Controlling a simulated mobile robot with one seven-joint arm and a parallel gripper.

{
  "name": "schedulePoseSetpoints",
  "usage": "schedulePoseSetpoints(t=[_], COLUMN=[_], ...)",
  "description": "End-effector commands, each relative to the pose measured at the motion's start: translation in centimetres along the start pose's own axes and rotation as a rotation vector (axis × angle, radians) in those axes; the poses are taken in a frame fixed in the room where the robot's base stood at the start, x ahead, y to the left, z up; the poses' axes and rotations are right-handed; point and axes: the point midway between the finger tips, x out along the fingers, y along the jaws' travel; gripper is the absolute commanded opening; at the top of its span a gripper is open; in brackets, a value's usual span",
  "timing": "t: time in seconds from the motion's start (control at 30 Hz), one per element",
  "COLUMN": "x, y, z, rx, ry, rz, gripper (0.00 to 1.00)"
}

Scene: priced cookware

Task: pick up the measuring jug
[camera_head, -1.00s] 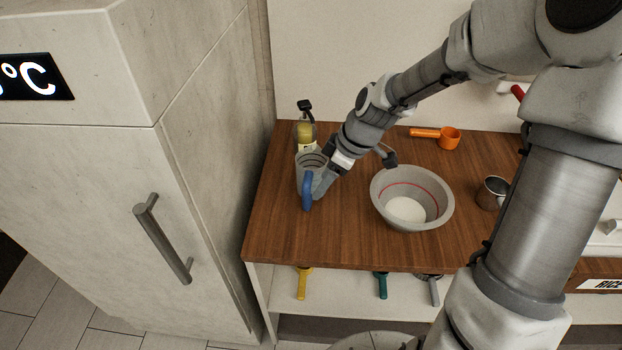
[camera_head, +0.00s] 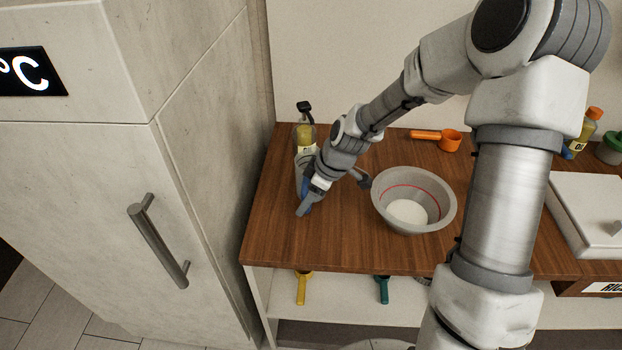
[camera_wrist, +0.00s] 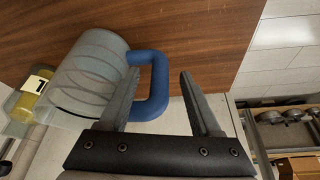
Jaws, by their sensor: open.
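The measuring jug (camera_wrist: 88,75) is a clear, ringed cup with a blue handle (camera_wrist: 158,88). In the head view the jug (camera_head: 298,178) stands at the left of the wooden counter, mostly hidden behind my gripper (camera_head: 303,211). In the wrist view my gripper (camera_wrist: 160,85) is open. The blue handle reaches into the space between its two fingers, with the left finger near the jug's wall. I cannot tell whether a finger touches the jug.
A grey bowl (camera_head: 390,192) with white contents stands right of the jug. An oil bottle (camera_head: 304,135) stands just behind the jug. An orange measuring cup (camera_head: 450,140) lies at the back. A tall cabinet (camera_head: 205,190) borders the counter's left side. Bare counter (camera_head: 320,245) lies in front.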

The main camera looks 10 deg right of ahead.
Motion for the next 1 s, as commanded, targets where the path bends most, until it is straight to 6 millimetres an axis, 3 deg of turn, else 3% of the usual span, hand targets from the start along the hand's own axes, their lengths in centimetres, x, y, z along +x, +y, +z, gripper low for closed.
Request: schedulePoseSetpoints(t=[0.07,0.4,1.0], x=[-0.03,-0.06,-0.06], y=[0.01,0.0,-0.01], z=[0.0,0.01,0.0], rx=[0.0,0.0,0.0], ry=[0.0,0.0,0.0], rz=[0.0,0.0,0.0], gripper=[0.61,0.0,0.0])
